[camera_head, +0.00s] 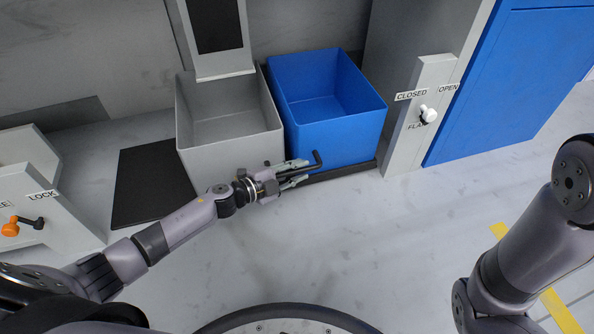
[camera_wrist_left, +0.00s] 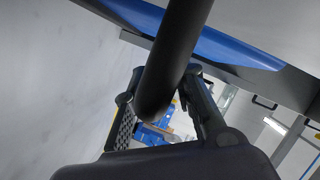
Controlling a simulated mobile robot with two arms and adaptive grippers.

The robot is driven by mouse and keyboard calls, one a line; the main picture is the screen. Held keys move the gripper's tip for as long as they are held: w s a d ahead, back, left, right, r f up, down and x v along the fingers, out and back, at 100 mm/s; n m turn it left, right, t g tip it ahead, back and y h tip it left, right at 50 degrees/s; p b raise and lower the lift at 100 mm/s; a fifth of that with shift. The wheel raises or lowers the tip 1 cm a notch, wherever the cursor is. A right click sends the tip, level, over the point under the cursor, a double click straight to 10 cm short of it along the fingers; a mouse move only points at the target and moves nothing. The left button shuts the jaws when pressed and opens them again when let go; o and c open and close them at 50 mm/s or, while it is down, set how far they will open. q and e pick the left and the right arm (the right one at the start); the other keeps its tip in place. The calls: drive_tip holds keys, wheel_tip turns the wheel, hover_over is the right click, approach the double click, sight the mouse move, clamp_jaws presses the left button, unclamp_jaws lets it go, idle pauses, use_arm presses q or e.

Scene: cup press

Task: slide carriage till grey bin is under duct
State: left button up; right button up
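The grey bin (camera_head: 230,144) and the blue bin (camera_head: 340,143) stand side by side, grey on the left, with a dark carriage edge (camera_head: 345,171) showing below the blue one. The grey duct (camera_head: 224,64) comes down at the back. Its lower end overlaps the rear of the grey bin's opening in the head view. A black bent handle (camera_head: 317,158) sticks out in front of the bins. My left gripper (camera_head: 299,174) is at the handle, its fingers apart. In the left wrist view the handle bar (camera_wrist_left: 172,65) passes between the fingers with gaps visible. Only my right arm shows; its gripper is out of view.
A dark flat plate (camera_head: 150,187) lies left of the grey bin. A LOCK panel (camera_head: 50,215) with an orange-tipped lever (camera_head: 12,229) stands at far left. A post with a white flap knob (camera_head: 428,115), marked CLOSED and OPEN, stands right of the blue bin. The front floor is clear.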

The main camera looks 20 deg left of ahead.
use_arm(q)
clamp_jaws()
idle(0.4)
drive_tip(key=shift+w+d+r+p, duration=0.15)
drive_tip(key=shift+w+d+p, duration=0.55)
drive_tip(key=shift+d, duration=0.35)
drive_tip(key=shift+o, duration=1.6)
unclamp_jaws()
drive_tip(key=shift+w+d, duration=0.1)
drive_tip(key=shift+d, duration=0.05)
